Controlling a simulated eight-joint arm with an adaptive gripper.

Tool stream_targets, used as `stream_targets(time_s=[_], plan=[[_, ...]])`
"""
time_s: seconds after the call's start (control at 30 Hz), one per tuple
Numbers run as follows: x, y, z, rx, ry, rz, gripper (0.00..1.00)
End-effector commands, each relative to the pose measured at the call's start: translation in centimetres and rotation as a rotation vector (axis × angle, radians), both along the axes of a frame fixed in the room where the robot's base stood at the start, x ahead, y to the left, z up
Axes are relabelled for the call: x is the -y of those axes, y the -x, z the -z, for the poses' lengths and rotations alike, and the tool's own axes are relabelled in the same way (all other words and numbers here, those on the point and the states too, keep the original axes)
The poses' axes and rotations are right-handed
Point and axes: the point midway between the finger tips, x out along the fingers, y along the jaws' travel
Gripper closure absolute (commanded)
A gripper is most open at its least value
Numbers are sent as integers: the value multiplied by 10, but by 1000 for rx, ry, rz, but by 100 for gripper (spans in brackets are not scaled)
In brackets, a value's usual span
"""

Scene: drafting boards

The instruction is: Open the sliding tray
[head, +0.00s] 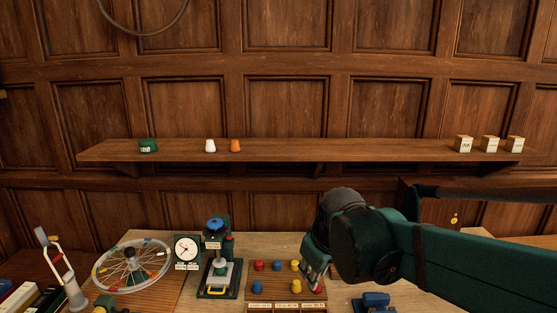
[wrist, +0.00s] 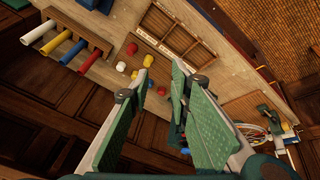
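A wooden tray with several compartments (wrist: 205,53) lies on the bench in the wrist view, with white labels along one edge. Its labelled edge (head: 287,306) shows at the bottom of the head view, the rest cut off by the frame. I cannot tell for sure that this is the sliding tray. My gripper (wrist: 160,74) is open and empty, with green pads apart, pointing towards the peg board beside the tray. In the head view my gripper (head: 317,280) hangs at the right edge of the peg board, partly hidden by my own arm.
The peg board (head: 270,282) holds red, blue and yellow pegs. Left of it stand a press with a blue knob (head: 215,224), a dial clock (head: 186,250) and a spoked wheel (head: 130,266). A blue object (head: 376,301) lies right. A long shelf (head: 330,150) runs behind.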

Motion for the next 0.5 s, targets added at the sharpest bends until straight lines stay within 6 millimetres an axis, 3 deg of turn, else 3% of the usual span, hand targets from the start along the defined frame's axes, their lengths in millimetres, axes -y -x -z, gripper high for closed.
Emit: stream_targets(time_s=[0.5], plan=[[64, 76, 13, 67, -108, 250, 79]])
